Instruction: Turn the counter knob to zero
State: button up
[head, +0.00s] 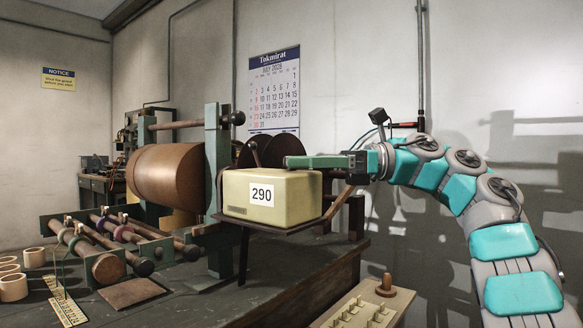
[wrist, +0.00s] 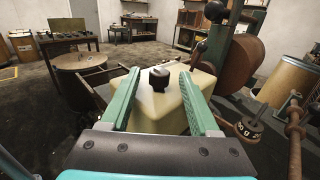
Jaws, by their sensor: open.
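The counter is a cream box (head: 270,196) on a dark shelf of the winding machine, with a white label reading 290. In the wrist view, the box top (wrist: 172,107) shows beneath my gripper. A short black knob (wrist: 159,78) stands on it. My gripper (wrist: 158,74) has green fingers, open, one on each side of the knob with gaps between. In the head view, my gripper (head: 290,161) reaches in from the right, level, just over the box top. There the knob is not clearly visible. Whether the fingertips are at knob height is hard to tell.
A brown drum (head: 168,181) and green post (head: 217,160) stand left. Rods with round ends (head: 125,240), tape rolls (head: 14,287) and a pegged wooden board (head: 365,308) lie in front.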

jog(key=shift+s+a, duration=0.15)
jog(key=shift+a, duration=0.8)
grip_shut()
